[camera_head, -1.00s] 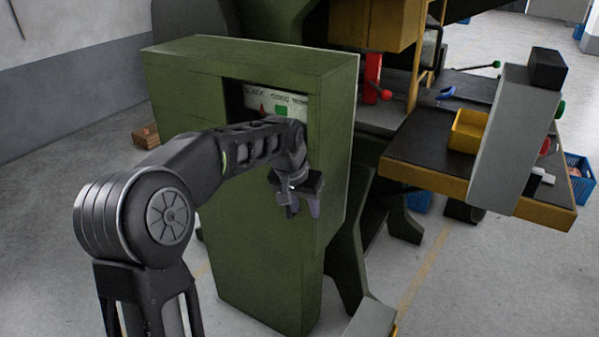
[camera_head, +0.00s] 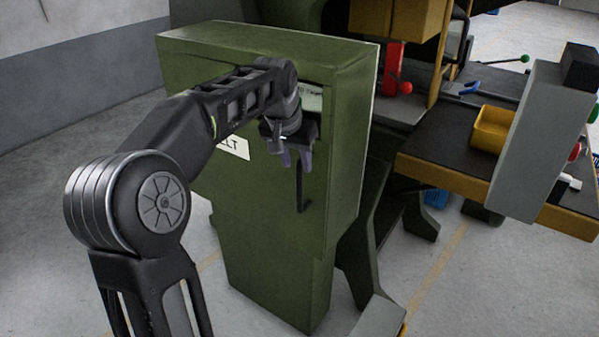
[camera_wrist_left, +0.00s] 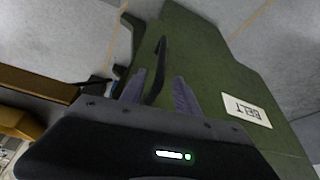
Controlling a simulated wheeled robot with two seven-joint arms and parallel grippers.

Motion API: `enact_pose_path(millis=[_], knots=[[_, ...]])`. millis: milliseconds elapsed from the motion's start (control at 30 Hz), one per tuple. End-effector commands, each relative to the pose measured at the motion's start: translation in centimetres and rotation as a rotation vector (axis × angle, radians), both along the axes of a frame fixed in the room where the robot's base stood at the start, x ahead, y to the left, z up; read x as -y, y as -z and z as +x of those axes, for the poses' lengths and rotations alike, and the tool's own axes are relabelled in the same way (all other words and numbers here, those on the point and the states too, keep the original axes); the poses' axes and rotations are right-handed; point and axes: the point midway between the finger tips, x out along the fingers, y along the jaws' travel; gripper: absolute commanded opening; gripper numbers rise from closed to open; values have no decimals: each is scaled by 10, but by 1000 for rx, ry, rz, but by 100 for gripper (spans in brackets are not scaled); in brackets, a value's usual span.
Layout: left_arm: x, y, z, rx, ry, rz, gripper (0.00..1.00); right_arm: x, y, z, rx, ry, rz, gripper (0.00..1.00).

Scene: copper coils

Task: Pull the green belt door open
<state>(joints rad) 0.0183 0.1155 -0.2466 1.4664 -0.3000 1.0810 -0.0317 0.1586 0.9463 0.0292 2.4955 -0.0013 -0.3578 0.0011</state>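The green belt door (camera_head: 262,235) is the front of a green cabinet and looks shut. A white BELT label (camera_head: 236,147) is on it, partly hidden by my left arm; it also shows in the wrist view (camera_wrist_left: 246,110). A black upright bar handle (camera_head: 301,190) is at the door's right side. My left gripper (camera_head: 295,159) is at the handle's upper end, pointing down. In the wrist view the gripper (camera_wrist_left: 160,88) has its fingers apart, with the handle (camera_wrist_left: 157,65) between them, closer to the left finger. Contact cannot be told. My right gripper is out of view.
To the right are a table with a yellow bin (camera_head: 492,130), a grey upright box (camera_head: 545,140) and a red part (camera_head: 393,70). Grey floor is free at the left.

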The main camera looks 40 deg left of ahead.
Motion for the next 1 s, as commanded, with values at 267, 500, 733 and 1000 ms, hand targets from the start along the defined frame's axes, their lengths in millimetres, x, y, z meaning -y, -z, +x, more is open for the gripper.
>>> enact_pose_path(millis=[267,500,733,1000], knots=[[-4,39,15,-4,0,0,38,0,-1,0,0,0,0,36],[-5,48,19,-1,-1,-1,38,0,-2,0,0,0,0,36],[-4,48,19,-1,-1,-1,32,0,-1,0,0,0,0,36],[-4,48,19,-1,0,0,10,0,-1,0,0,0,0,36]])
